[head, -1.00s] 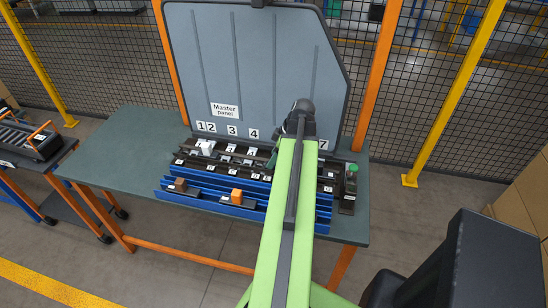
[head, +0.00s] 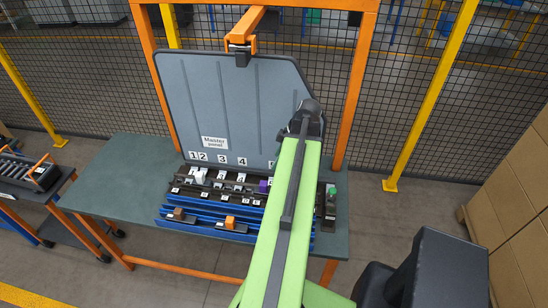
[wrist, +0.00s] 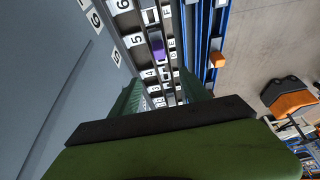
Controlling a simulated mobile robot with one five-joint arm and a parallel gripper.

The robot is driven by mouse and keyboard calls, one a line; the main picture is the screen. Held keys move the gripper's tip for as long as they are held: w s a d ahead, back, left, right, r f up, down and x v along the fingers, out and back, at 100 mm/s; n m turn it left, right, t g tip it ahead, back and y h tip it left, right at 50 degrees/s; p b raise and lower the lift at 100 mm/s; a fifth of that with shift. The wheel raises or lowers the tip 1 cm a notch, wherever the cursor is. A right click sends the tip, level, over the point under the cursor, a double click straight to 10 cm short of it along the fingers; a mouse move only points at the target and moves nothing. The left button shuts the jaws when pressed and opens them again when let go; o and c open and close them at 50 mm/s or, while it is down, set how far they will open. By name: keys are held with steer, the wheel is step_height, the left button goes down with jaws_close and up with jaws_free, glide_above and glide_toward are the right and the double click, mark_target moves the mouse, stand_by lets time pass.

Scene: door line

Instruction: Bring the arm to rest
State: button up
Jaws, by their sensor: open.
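My arm, light green, reaches out over the right part of the workbench (head: 110,178) in the head view. Its far end stands in front of the grey master panel (head: 235,110) and hides some of the numbers on it. In the wrist view my gripper (wrist: 170,98) shows its two green fingers apart, with nothing between them. Beyond the fingers lie the numbered slots, with a purple block (wrist: 159,48) in one of them. The fingers cannot be made out in the head view.
Blue rails (head: 205,228) at the bench front carry a brown block (head: 179,213) and an orange block (head: 230,222). A control box (head: 330,205) stands at the right. An orange frame (head: 352,90) and mesh fence stand behind. Cardboard boxes (head: 510,190) are at the right.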

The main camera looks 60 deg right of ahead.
stand_by(0.7)
steer(key=w+a+f+n+g+y+b, duration=0.15)
steer(key=w+a+n, duration=0.25)
steer(key=w+a, duration=0.9)
steer(key=w+a+f+n+g+y+b, duration=0.1)
steer(key=w+a+f+n+b, duration=0.2)
steer(key=w+a, duration=0.95)
steer(key=w+a+f+m+g+h+b, duration=0.1)
steer(key=a+m, duration=0.4)
steer(key=a, duration=0.8)
steer(key=w+a+f+m+g+h+b, duration=0.1)
steer(key=a+f+m+h+b, duration=0.1)
steer(key=a, duration=1.1)
steer(key=shift+w+a+f+m+h, duration=0.4)
steer(key=shift+f+m, duration=0.55)
steer(key=shift+m, duration=0.85)
